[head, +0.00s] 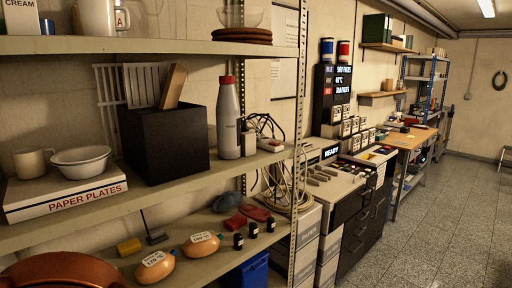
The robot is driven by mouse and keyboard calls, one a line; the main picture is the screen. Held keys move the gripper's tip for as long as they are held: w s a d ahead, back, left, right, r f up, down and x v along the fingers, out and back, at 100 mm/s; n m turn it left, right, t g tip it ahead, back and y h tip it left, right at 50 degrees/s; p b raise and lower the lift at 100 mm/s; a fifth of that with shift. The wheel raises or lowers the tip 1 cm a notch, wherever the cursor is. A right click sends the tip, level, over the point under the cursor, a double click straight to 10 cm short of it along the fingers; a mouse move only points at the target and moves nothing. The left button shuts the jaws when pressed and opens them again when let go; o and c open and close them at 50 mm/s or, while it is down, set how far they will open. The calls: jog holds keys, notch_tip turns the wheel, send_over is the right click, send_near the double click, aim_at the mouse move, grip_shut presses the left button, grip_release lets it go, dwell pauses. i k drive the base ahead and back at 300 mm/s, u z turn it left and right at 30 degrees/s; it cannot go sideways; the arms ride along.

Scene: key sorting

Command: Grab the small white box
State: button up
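A flat white box (70,194) with red "PAPER PLATES" lettering lies at the left end of the middle shelf. A white mug and a white bowl rest on top of it. A smaller pale, box-like item (248,143) stands just right of the grey bottle on the same shelf. It is too small to make out clearly, and I cannot tell which of the two is the small white box. My gripper is not in view.
A black bin (165,146) and a grey bottle (228,120) with a red cap stand on the middle shelf (120,215). Orange labelled objects (202,244) and small dark bottles sit below. A metal post (300,90) edges the shelves. Open floor (440,220) lies right.

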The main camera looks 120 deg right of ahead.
aim_at(248, 139)
jog(key=z, duration=5.75)
jog(key=i, duration=0.75)
jog(key=u, duration=3.35)
